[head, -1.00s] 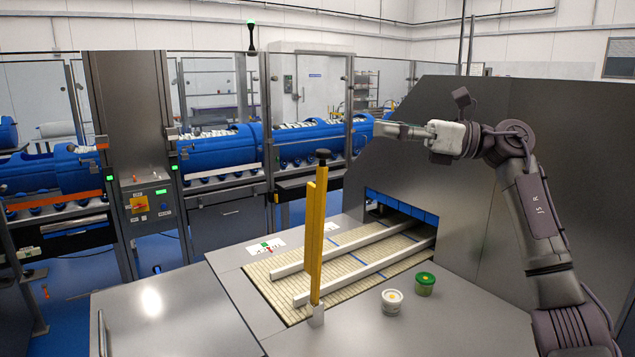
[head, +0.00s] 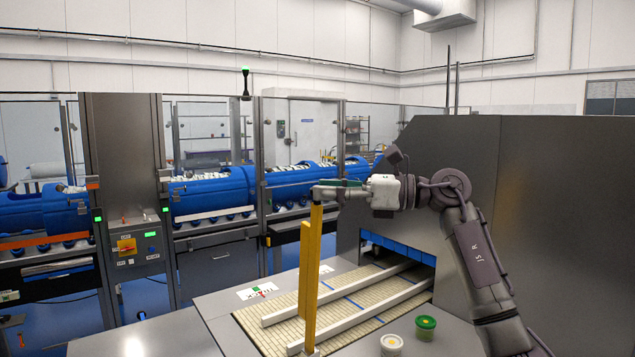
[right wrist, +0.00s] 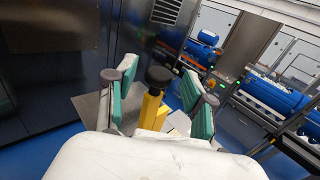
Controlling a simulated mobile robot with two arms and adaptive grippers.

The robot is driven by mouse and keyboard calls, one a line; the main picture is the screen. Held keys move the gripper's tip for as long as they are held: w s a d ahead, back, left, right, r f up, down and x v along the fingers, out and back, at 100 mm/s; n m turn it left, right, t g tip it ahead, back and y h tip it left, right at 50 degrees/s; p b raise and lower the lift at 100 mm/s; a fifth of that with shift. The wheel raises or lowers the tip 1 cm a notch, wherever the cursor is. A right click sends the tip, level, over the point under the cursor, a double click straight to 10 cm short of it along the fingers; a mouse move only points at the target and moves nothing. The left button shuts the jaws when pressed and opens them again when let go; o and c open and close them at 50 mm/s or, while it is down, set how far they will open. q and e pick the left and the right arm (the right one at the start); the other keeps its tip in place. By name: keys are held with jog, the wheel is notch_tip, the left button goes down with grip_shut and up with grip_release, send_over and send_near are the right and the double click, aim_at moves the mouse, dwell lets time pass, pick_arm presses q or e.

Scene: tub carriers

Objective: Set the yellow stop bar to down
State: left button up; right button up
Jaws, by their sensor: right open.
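The yellow stop bar (head: 313,275) stands upright at the near end of the slatted conveyor (head: 250,325). A second, shorter yellow upright (head: 303,255) shows just left of it. My right gripper (head: 322,191) reaches in from the right at the bar's top and hides its black knob in the head view. In the right wrist view the knob (right wrist: 159,77) and the yellow bar (right wrist: 151,110) show between the open, teal-padded fingers. Neither pad clearly touches the knob. My left gripper is out of view.
A white tub (head: 391,346) and a green-lidded tub (head: 426,327) stand on the steel table, right of the conveyor. Pale guide rails (head: 345,328) run toward a grey housing (head: 560,200) with a blue-flapped opening. A label card (head: 266,291) lies left of the conveyor.

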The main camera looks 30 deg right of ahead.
jog(key=shift+x, duration=1.1)
grip_shut()
